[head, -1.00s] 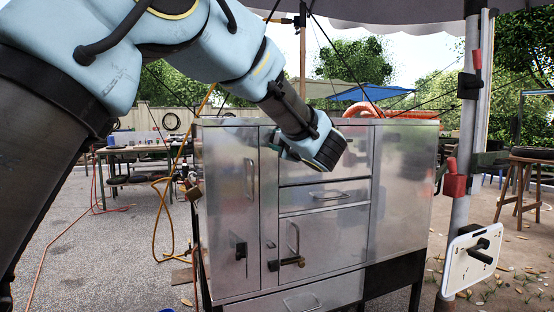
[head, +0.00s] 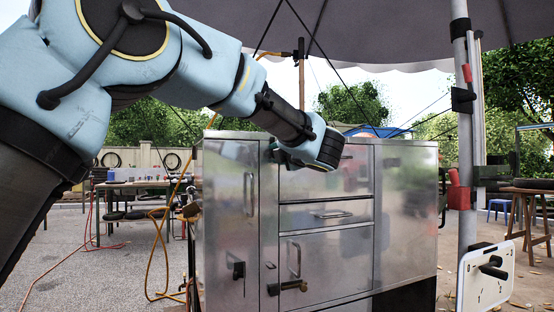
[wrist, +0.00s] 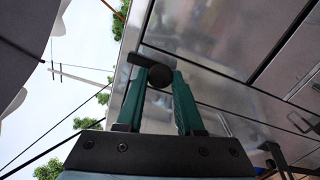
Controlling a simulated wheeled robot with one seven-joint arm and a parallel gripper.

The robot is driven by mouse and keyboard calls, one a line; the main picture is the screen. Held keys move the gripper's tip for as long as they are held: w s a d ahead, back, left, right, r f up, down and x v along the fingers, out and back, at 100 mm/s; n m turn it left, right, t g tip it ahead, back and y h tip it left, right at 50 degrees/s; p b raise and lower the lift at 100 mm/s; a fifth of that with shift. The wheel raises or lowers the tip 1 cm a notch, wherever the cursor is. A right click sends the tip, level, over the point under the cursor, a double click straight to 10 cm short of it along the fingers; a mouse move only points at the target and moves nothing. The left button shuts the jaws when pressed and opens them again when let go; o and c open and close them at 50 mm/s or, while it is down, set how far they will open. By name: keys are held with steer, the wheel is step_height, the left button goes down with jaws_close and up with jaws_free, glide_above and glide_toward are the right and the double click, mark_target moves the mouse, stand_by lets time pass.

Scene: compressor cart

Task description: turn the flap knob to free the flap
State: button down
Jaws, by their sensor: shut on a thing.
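The flap knob (wrist: 160,76) is a small dark round piece with a short bar, seen in the wrist view between the two green fingers of my gripper (wrist: 160,88). My gripper is shut on it. In the head view my gripper (head: 275,150) is at the upper left of the cabinet's middle column, with its wrist to the right. The knob is too small and covered to make out there. The flap (head: 345,185) looks to be the plain metal panel above the narrow drawer, flush with the front; my wrist hides part of it.
The metal cabinet (head: 408,210) has a left door (head: 225,200), a narrow drawer (head: 335,215) and a lower door (head: 335,260) with bar handles and dark latches. A pole (head: 466,200) with a white board (head: 488,278) stands to the right. Yellow hose hangs at the left.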

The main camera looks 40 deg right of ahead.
stand_by(0.3)
steer(key=c, duration=0.5)
jaws_free()
steer(key=shift+c, duration=0.2)
steer(key=v, duration=1)
steer(key=shift+s+a, duration=0.2)
steer(key=shift+s, duration=0.15)
